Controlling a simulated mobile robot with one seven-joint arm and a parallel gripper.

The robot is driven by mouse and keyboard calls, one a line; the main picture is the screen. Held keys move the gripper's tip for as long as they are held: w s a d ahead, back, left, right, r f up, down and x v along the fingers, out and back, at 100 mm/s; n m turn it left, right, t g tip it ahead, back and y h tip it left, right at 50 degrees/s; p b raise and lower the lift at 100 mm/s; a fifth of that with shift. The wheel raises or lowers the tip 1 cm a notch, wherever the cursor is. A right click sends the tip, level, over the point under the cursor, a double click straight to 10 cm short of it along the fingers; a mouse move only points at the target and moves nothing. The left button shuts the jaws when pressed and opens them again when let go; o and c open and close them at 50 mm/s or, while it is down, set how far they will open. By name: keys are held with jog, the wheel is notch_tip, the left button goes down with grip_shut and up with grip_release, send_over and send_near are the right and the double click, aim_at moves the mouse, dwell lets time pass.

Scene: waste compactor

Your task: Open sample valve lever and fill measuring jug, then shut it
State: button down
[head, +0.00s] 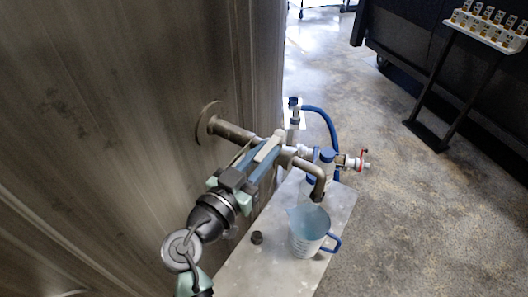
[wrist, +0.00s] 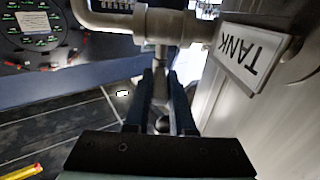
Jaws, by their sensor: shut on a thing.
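The sample valve (wrist: 160,25) sits on a metal pipe (head: 232,132) from the tank wall and ends in a down-turned spout (head: 318,182). My gripper (head: 272,147) is at the valve, its fingers shut on the metal lever (wrist: 160,88), which runs between them in the wrist view. The fingers hide most of the lever in the head view. The clear measuring jug (head: 307,240), with a blue handle, stands upright on a metal shelf under the spout. It looks bluish inside; I cannot tell the level or whether liquid is flowing.
The metal shelf (head: 240,276) also bears a small dark cap (head: 257,238). Behind the spout are a blue hose (head: 328,122) and a red-handled valve (head: 363,154). The tank wall (head: 130,110) is close on the left. A TANK sign (wrist: 248,55) is beside the valve. Floor at right is open.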

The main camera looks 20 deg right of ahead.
jog(key=shift+s+d+f+n+t+y, duration=0.1)
jog(key=shift+s+d+n+t+y, duration=0.15)
jog(key=shift+n+t+y, duration=0.2)
jog(key=shift+s+d+f+n+t+y, duration=0.1)
jog(key=shift+s+n+t+y, duration=0.1)
jog(key=shift+n+t+y, duration=0.25)
jog(key=n+t+y, duration=0.1)
jog(key=t+y+p, duration=0.1)
jog(key=d+n+y, duration=0.1)
jog(key=shift+s+r+n+t, duration=0.15)
jog(key=shift+s+n+t, duration=0.15)
jog(key=shift+s+t, duration=0.1)
jog(key=c, duration=0.8)
grip_release()
jog(key=shift+w, duration=0.1)
jog(key=shift+o, duration=0.2)
